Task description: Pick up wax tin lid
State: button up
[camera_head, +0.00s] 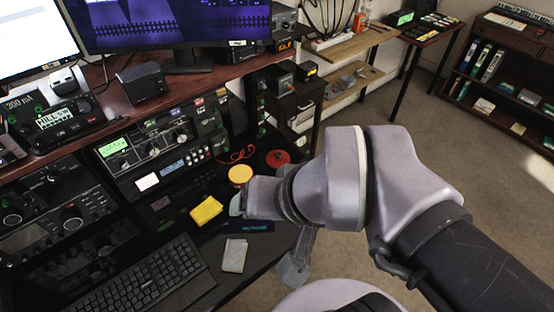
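A round yellow disc (240,175) lies on the dark desk, just beyond my gripper. A round red piece (278,158) with a small dark top lies a little further back to the right. I cannot tell for sure which of the two is the wax tin lid. My gripper (265,238) is above the desk's front right part, with its two grey fingertips wide apart. I see nothing held between them. My wrist hides part of the desk behind it.
A yellow pad (206,211) and a pale notepad (233,255) lie left of my gripper. A black keyboard (150,280) is at the front left. Radio sets (160,150) stand behind. A red cord (238,154) lies near the discs.

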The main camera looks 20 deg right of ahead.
aim_at(275, 158)
jog(key=i+l, duration=0.15)
jog(key=l, duration=0.2)
jog(key=i+l+u, duration=0.1)
jog(key=l, duration=0.3)
jog(key=i+l, duration=0.2)
jog(key=l, duration=0.15)
jog(key=i+l, duration=0.15)
jog(key=l, duration=0.25)
jog(key=i+u, duration=0.05)
